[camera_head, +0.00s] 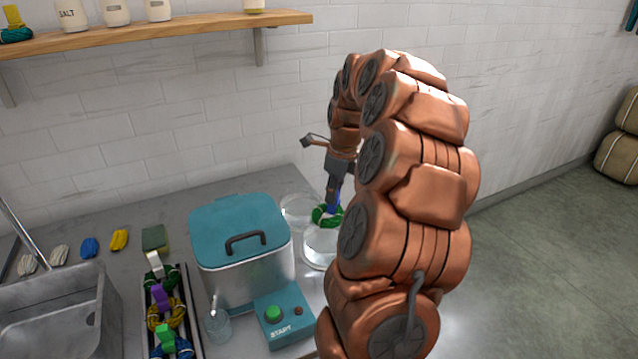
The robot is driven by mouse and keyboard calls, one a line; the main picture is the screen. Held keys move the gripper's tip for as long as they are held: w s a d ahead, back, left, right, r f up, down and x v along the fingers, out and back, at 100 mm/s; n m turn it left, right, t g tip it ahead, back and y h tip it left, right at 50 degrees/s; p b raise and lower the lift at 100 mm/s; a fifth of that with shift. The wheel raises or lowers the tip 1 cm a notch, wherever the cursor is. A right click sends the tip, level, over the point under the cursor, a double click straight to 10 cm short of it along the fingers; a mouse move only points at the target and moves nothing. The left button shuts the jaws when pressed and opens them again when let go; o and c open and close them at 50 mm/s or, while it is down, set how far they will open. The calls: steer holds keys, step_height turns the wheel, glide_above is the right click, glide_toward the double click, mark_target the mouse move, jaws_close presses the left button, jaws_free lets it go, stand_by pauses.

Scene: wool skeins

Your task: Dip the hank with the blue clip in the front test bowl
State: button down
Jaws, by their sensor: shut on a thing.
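My gripper (336,192) points down at the right end of the counter and is shut on a blue clip (333,209). A green hank (324,216) hangs from that clip. In this view the hank overlaps the upper part of the clear front test bowl (318,245). I cannot tell whether it is above the bowl or inside it. My arm hides the right side of the front bowl.
A steel pot with a teal lid (238,222) stands left of the bowls, with a START button box (284,316) and a small glass (218,325) before it. A rack (195,330) holds hanks with white, purple and green clips. A sink is at left.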

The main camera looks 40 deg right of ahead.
steer(key=shift+w+f, duration=0.1)
steer(key=shift+f, duration=4.25)
steer(key=shift+f+b, duration=0.45)
steer(key=shift+f, duration=0.35)
steer(key=shift+w+a+f+b, duration=0.2)
steer(key=shift+w+f+b, duration=0.2)
steer(key=shift+w+b, duration=0.15)
steer(key=shift+s+r, duration=0.1)
steer(key=shift+s+d+r+b, duration=0.2)
steer(key=shift+s+r+b, duration=0.15)
steer(key=shift+s, duration=0.25)
